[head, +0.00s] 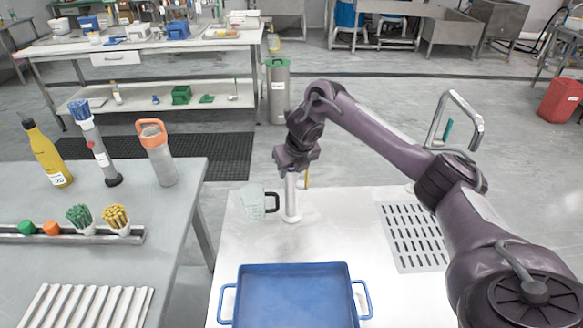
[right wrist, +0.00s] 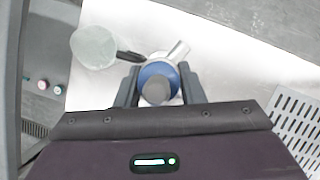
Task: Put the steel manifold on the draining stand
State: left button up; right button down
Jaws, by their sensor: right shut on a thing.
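My right gripper (head: 293,170) is shut on a pale steel upright piece (head: 291,200), which I take to be the steel manifold. It has a slim stem and a wider round foot at or close above the white worktop. In the right wrist view, the fingers (right wrist: 158,92) close on both sides of its blue collar and grey top (right wrist: 154,88), and a short steel tube (right wrist: 178,52) points up and right. The gripper hides its upper part in the head view. I cannot tell for sure which thing is the draining stand; a ribbed white rack (head: 88,305) lies on the left table. My left gripper is not in view.
A clear mug (head: 253,201) with a black handle stands just left of the held piece. A blue tray (head: 290,295) lies in front. A slotted drain panel (head: 413,237) and a tap (head: 460,115) are at right. A gap separates the left table (head: 150,210) from the worktop.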

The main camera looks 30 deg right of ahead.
dwell(0.3)
jog(key=c, duration=0.9)
grip_release()
jog(key=shift+f, duration=0.1)
jog(key=shift+c, duration=0.2)
jog(key=shift+s+r, duration=0.15)
jog(key=shift+r, duration=0.25)
jog(key=p+v, duration=0.5)
jog(key=v, duration=0.6)
jog(key=shift+s+a, duration=0.1)
